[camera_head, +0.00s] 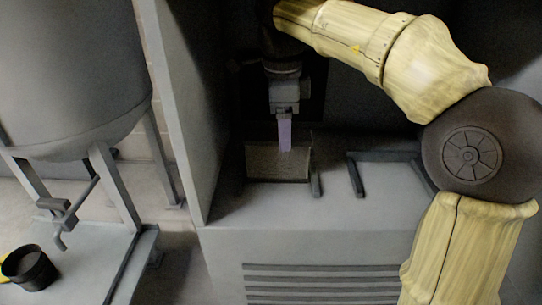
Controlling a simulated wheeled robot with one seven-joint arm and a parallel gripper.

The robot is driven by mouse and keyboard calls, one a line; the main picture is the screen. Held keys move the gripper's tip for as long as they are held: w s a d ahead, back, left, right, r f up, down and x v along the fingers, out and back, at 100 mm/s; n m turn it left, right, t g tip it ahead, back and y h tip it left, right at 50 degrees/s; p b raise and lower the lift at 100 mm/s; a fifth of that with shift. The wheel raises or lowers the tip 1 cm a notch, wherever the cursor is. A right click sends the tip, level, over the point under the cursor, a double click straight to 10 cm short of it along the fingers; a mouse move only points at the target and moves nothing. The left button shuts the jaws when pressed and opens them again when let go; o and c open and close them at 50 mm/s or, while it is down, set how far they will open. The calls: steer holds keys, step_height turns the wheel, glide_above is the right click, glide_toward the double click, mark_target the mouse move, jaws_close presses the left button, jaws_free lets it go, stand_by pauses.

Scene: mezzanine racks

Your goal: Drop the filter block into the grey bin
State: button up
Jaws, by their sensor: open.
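A grey-brown block with a textured front, which looks like the filter block (277,164), sits upright on the ledge inside the open cabinet. My gripper (285,136) points straight down over the block. Its pale lavender fingers overlap the block's top edge in the picture, seen nearly edge-on. The gripper is open. I cannot tell whether the fingers touch the block or straddle it. No bin that is clearly grey shows; a dark round bucket (32,270) stands at the lower left.
Dark rails (355,176) stand on the ledge (330,208) to the right of the block. The cabinet's side panel (184,110) rises close on the left. A large grey tank (70,80) on legs stands further left. Part of the front ledge is bare.

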mark_target(277, 154)
steer(key=shift+s+a+g+y, duration=0.1)
steer(key=shift+a+g+y, duration=0.2)
steer(key=shift+a, duration=0.2)
step_height(277, 154, down, 2)
steer(key=shift+f+b, duration=0.15)
steer(key=shift+b, duration=0.85)
steer(key=f+b, duration=0.3)
steer(key=shift+w+a+f, duration=0.1)
steer(key=shift+w, duration=0.3)
step_height(277, 154, down, 2)
steer(key=shift+f+b, duration=0.1)
steer(key=shift+b, duration=1.15)
